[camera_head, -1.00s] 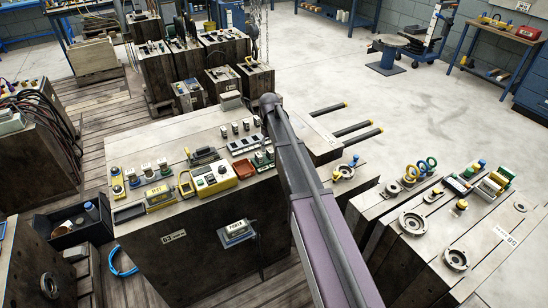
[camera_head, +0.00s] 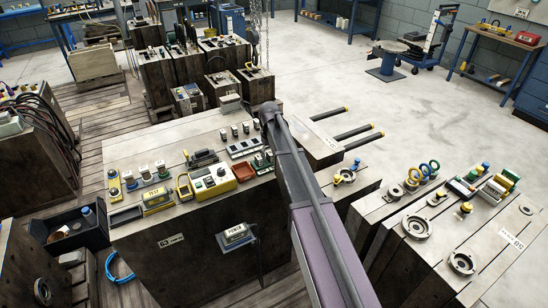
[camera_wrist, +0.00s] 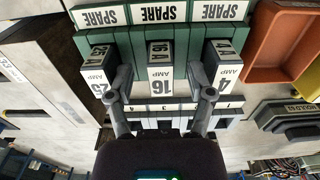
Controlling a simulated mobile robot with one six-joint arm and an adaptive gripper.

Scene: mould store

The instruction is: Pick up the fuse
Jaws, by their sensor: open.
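In the wrist view three fuses stand in a row in a green holder (camera_wrist: 190,37) with several "SPARE" labels. The middle fuse (camera_wrist: 160,66) reads 16 AMP, the left fuse (camera_wrist: 98,68) 25 AMP, and the right fuse (camera_wrist: 222,66) 4 AMP. My gripper (camera_wrist: 164,92) is open, with one finger in each gap beside the middle fuse. The fingertips lie close to the outer fuses; contact cannot be told. In the head view the green holder (camera_head: 262,161) is partly hidden by my arm, and my gripper is not visible there.
A yellow control box (camera_head: 213,181) is further left on the same block. Another block (camera_head: 440,210) stands to the right.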

